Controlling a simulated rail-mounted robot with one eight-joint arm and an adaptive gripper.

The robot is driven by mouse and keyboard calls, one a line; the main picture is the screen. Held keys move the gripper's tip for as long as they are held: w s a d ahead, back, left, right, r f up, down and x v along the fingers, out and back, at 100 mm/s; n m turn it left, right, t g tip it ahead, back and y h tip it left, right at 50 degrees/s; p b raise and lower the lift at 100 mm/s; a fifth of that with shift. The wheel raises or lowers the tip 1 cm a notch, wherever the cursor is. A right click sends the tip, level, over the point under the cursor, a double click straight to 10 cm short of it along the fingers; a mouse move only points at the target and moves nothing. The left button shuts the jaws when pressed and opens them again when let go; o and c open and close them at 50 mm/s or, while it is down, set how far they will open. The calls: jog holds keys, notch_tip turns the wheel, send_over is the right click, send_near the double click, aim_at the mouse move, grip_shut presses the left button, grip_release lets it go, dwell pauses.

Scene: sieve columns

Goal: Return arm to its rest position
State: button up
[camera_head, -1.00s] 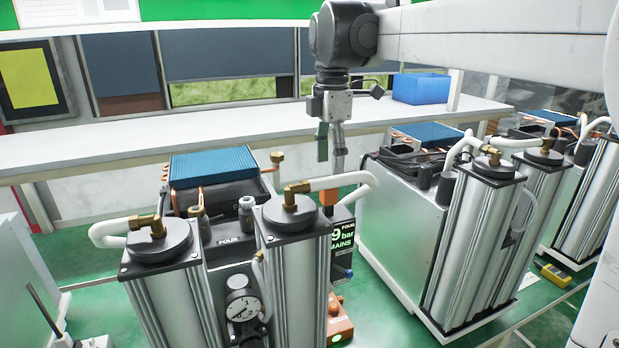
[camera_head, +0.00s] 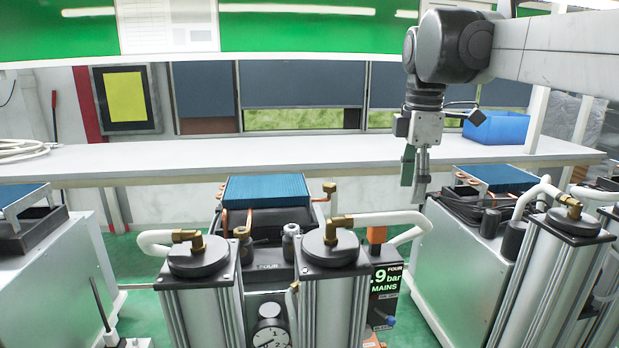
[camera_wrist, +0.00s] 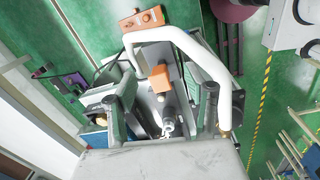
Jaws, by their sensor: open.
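My gripper (camera_head: 415,178) hangs pointing down from my arm at the upper right of the head view. Its fingers are apart and nothing is held between them. It is in front of the white bench, above the gap between the sieve column unit marked FOUR (camera_head: 268,267) and the unit to its right (camera_head: 545,262). In the wrist view my gripper (camera_wrist: 162,112) shows its two fingers spread. Below them are a white curved hose (camera_wrist: 205,58) and an orange block (camera_wrist: 160,78), with no visible contact.
A long white bench (camera_head: 300,155) runs behind the units and carries a blue bin (camera_head: 497,127) at right. Another unit (camera_head: 55,265) stands at the left. A dark display (camera_head: 385,285) reads MAINS. Green floor shows between the units.

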jog(key=s+f+m+t+b, duration=0.2)
jog(key=s+f+m, duration=0.4)
jog(key=f, duration=0.4)
jog(key=s+f+m+t+b, duration=0.2)
jog(key=s+f+m+b, duration=0.3)
jog(key=s+f, duration=0.3)
jog(key=s+f+m+t+b, duration=0.2)
jog(key=s+f+m, duration=0.4)
jog(key=f, duration=0.7)
jog(key=shift+s+d+f+m+b, duration=0.25)
jog(key=shift+s+f+m+b, duration=0.1)
jog(key=shift+s+b, duration=0.3)
jog(key=shift+w+r, duration=0.1)
jog(key=shift+r+p, duration=0.35)
jog(key=shift+r, duration=0.05)
